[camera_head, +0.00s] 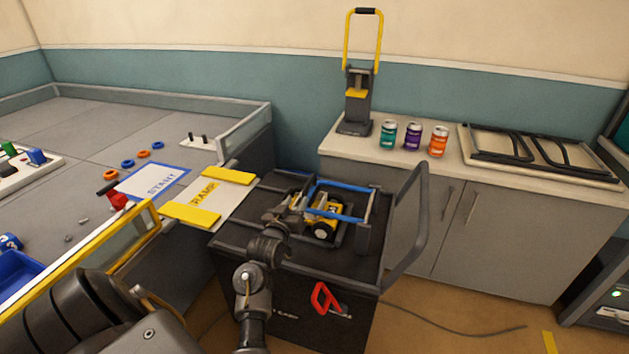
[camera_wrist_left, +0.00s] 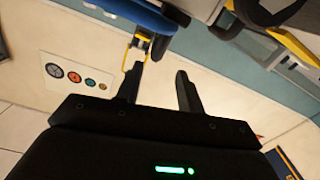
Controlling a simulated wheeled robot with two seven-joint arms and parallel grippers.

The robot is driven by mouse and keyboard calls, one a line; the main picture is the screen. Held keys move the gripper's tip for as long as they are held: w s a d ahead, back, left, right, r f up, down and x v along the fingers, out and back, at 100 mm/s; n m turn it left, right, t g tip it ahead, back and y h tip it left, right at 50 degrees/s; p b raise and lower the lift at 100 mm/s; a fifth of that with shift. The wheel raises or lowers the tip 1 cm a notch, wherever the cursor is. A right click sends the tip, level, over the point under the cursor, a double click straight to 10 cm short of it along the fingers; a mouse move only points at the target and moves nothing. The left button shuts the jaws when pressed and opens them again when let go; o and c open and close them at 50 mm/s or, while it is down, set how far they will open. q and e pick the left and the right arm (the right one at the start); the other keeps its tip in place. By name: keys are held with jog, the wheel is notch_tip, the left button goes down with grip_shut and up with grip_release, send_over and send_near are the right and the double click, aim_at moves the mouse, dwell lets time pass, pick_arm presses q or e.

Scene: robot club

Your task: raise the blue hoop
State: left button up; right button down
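The blue hoop (camera_head: 340,186) is a thin blue bar frame lying low over a small yellow wheeled rover (camera_head: 325,211) on top of a black cart (camera_head: 270,268). My left gripper (camera_head: 302,201) is at the left side of the hoop, close to it; whether they touch cannot be told. In the left wrist view, my left gripper (camera_wrist_left: 160,76) has its two fingers apart, with nothing seen between them. A blue bar (camera_wrist_left: 138,13), probably the hoop, crosses the top of that view, beyond the fingertips. My right gripper is not in view.
A dark push handle (camera_head: 410,215) rises at the cart's right. A red clip (camera_head: 325,298) is on its front. A ramp (camera_head: 206,198) leads to the grey arena table (camera_head: 85,140) at left. Cans (camera_head: 413,136) and a yellow-handled press (camera_head: 356,105) stand on the counter behind.

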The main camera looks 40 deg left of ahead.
aim_at(309, 183)
pick_arm(q)
jog(key=shift+w+r, duration=0.25)
jog(key=shift+w, duration=0.25)
jog(key=x, duration=0.9)
jog(key=shift+w+f, duration=0.2)
jog(key=shift+w, duration=0.15)
grip_shut()
